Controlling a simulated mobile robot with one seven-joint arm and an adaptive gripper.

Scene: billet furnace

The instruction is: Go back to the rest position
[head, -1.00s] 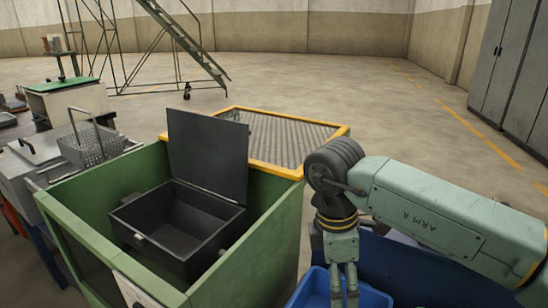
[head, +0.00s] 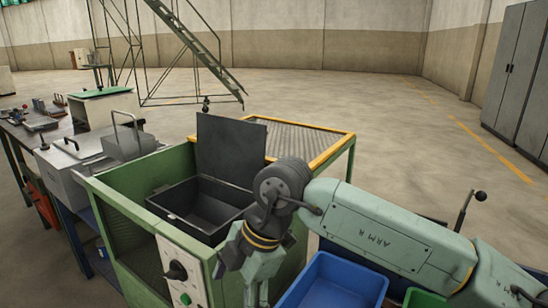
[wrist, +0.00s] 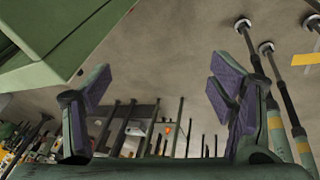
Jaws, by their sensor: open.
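My gripper (head: 256,292) hangs at the bottom of the head view, in front of the green furnace cabinet (head: 130,238) and left of the blue bin (head: 335,285). Its fingertips are partly cut off by the frame edge there. In the wrist view my gripper (wrist: 162,92) is open, with its two purple-padded fingers wide apart and nothing between them. The black box (head: 215,205) inside the cabinet has its dark lid (head: 231,150) standing up.
A yellow-framed grate (head: 305,140) tops the cabinet's far right. A control panel (head: 181,279) faces front. A green bin (head: 424,298) and a lever (head: 470,205) stand at right. A workbench (head: 22,135) lies left. Open floor (head: 400,130) stretches behind.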

